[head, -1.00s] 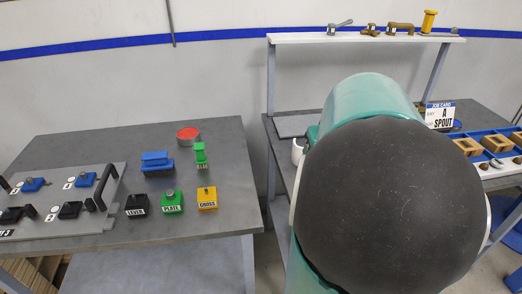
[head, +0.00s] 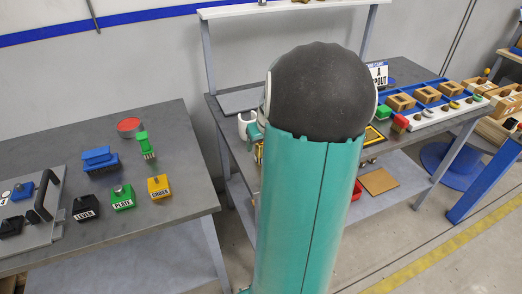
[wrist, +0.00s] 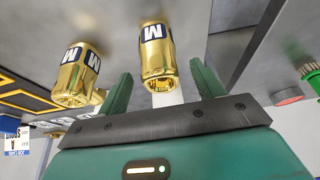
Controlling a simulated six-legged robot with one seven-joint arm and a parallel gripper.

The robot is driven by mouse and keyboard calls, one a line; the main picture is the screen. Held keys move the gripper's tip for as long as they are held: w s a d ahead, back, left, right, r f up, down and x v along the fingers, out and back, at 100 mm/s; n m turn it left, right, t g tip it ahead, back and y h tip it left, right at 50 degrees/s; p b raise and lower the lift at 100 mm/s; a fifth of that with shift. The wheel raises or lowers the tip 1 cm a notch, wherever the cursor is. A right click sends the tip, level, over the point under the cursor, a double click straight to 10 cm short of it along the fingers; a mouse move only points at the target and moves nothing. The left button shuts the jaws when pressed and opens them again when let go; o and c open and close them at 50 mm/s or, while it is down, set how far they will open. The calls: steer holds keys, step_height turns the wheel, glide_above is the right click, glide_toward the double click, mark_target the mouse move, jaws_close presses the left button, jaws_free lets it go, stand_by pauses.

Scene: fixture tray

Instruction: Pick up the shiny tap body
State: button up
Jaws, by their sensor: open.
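Two shiny gold, rounded bodies with dark "M" labels show in the wrist view. I cannot tell for sure which is the tap body. One gold body (wrist: 156,55) is just beyond my gripper (wrist: 162,88), in line with the gap between its fingers. The other gold body (wrist: 78,76) is to the left, outside the left finger. My gripper is open, with its two green fingers apart and nothing held.
In the head view, the left table holds a red round button (head: 130,126), a blue block (head: 100,159) and labelled black, green and yellow blocks. The right bench holds a blue tray (head: 398,92) with wooden blocks, and a job card (head: 378,74). A shelf (head: 285,8) runs above it.

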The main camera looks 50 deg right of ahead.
steer(key=shift+w+d+f, duration=0.1)
steer(key=shift+w+f, duration=0.1)
steer(key=shift+f, duration=0.3)
steer(key=shift+c, duration=0.2)
steer(key=c, duration=1.4)
steer(key=shift+r, duration=0.1)
jaws_close()
steer(key=shift+r, duration=0.1)
